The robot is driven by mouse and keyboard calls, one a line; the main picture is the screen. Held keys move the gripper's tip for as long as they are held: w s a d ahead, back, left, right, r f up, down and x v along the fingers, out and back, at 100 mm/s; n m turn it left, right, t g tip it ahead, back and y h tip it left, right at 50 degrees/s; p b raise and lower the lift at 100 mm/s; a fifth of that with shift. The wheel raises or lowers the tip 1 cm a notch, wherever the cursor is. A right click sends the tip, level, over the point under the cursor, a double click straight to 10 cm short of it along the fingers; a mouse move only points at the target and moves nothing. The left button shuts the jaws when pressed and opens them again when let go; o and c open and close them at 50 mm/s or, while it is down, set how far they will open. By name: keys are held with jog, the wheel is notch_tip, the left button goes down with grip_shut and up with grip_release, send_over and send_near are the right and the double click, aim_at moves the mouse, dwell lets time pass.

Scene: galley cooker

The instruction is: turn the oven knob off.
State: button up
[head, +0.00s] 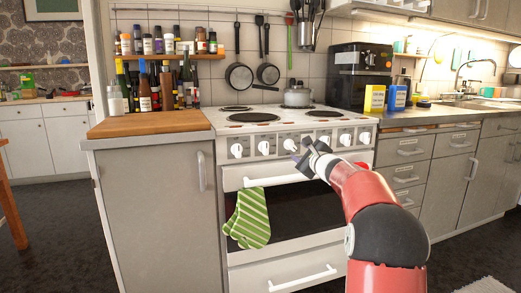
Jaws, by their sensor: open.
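A white cooker (222,118) has a row of several white knobs across its front panel. The leftmost knob (236,150), the second knob (264,147) and the third knob (290,145) show at the left. More knobs (345,139) show to the right. I cannot tell which is the oven knob or read the settings. My gripper (301,152) is open and empty, just in front of the panel beside the third knob. It hides part of the panel there. I cannot tell whether it touches a knob. The oven door (290,207) below is shut.
A green striped oven mitt (248,217) hangs on the oven door handle (262,181). A pot (297,96) stands on the hob. A wooden-topped cabinet (150,123) adjoins on the left, drawers (404,147) on the right. The floor at the lower right is clear.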

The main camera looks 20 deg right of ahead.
aim_at(292, 146)
jog(key=shift+m, duration=0.5)
jog(key=w+p, duration=0.1)
jog(key=w, duration=0.1)
jog(key=w+p, duration=0.1)
jog(key=w, duration=0.2)
jog(key=w+p, duration=0.1)
jog(key=w, duration=0.1)
jog(key=shift+w+d+f, duration=0.1)
jog(key=shift+w+d, duration=0.1)
jog(key=shift+d, duration=0.15)
jog(key=shift+w+f+p, duration=0.1)
jog(key=shift+w+p, duration=0.45)
jog(key=shift+w, duration=0.15)
jog(key=c, duration=0.7)
